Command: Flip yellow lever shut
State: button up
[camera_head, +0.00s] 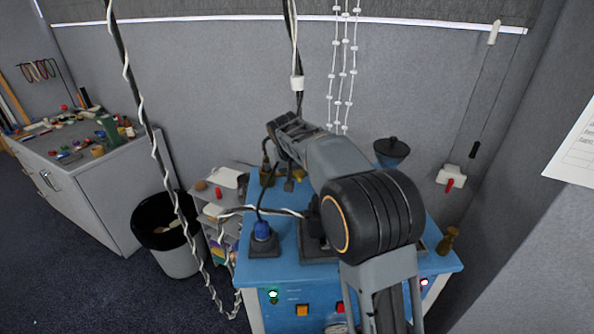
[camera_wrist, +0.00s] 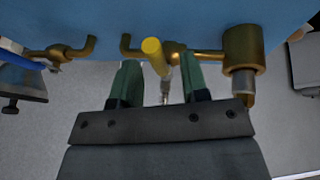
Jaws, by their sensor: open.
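The yellow lever (camera_wrist: 153,50) shows in the wrist view with its rounded end toward the camera. It sits on a brass pipe with fittings (camera_wrist: 200,55) along the blue table edge. My gripper (camera_wrist: 160,75) is open, with one green finger on each side of the lever. I cannot tell whether either finger touches it. In the head view my arm reaches to the back of the blue table (camera_head: 285,275) and hides most of that area, so the lever is not clear there.
A brass hook (camera_wrist: 88,45) and a larger brass cylinder (camera_wrist: 243,48) flank the lever. On the table stand a blue plug on a dark base (camera_head: 262,235) and a dark-lidded blue pot (camera_head: 391,150). Cables hang at the left. A black bin (camera_head: 165,225) stands on the floor.

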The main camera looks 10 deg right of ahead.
jog(key=v, duration=1.4)
jog(key=shift+b, duration=0.3)
jog(key=shift+f, duration=0.1)
